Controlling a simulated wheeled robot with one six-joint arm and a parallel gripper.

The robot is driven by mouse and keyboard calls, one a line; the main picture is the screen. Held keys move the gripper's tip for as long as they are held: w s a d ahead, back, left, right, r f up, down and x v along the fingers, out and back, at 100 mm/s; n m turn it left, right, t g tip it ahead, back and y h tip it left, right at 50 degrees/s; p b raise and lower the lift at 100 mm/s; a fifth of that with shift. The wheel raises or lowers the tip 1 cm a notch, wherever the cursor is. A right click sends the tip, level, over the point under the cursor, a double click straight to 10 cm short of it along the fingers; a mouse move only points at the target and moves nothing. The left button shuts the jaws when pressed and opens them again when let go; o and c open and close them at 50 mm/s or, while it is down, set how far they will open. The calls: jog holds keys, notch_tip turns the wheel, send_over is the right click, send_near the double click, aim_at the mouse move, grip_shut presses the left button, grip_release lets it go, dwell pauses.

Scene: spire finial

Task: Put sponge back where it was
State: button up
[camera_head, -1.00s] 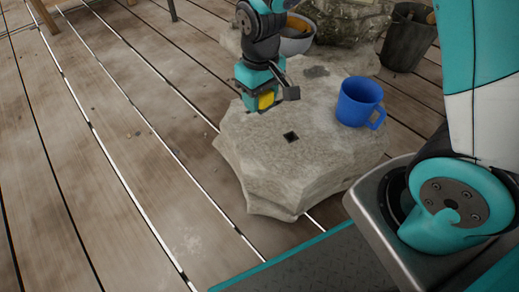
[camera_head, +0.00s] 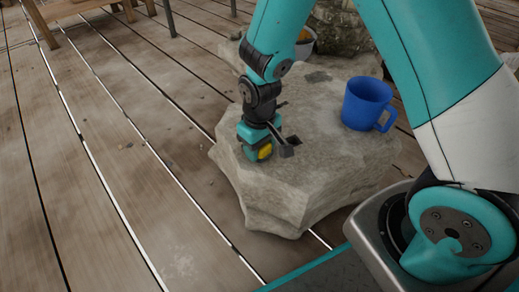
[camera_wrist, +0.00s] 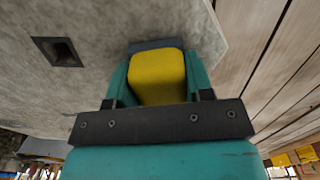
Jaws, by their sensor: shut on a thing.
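The yellow sponge (camera_head: 265,152) is held between the teal fingers of my gripper (camera_head: 258,153). In the wrist view the sponge (camera_wrist: 157,77) fills the gap between both fingers, with a dark edge at its far end. My gripper is shut on it and points down, low at the left part of the pale stone block's top (camera_head: 300,185). I cannot tell whether the sponge touches the stone. A small square dark hole (camera_wrist: 57,51) in the stone lies to the left of the sponge in the wrist view. In the head view the gripper partly covers that area.
A blue mug (camera_head: 367,103) stands on the stone to the right of my gripper. A bowl (camera_head: 306,42) behind is mostly hidden by my arm. A mossy rock (camera_head: 342,27) stands at the back.

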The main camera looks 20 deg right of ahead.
jog(key=shift+r, duration=0.1)
jog(key=o, duration=1)
jog(key=s+a+r+n+y+p, duration=0.1)
jog(key=s+a+r+p, duration=0.2)
jog(key=r, duration=0.8)
jog(key=s+r+y+p, duration=0.1)
jog(key=s+r+p, duration=0.25)
jog(key=r, duration=0.85)
jog(key=s+r, duration=0.2)
jog(key=s, duration=0.1)
jog(key=s+a+r+n+y, duration=0.1)
jog(key=s+r, duration=0.2)
jog(key=s, duration=0.1)
jog(key=s+a+r+n+y+p, duration=0.1)
jog(key=s+r, duration=0.2)
jog(key=s, duration=0.1)
jog(key=shift+s+r, duration=0.15)
jog(key=shift+d, duration=0.1)
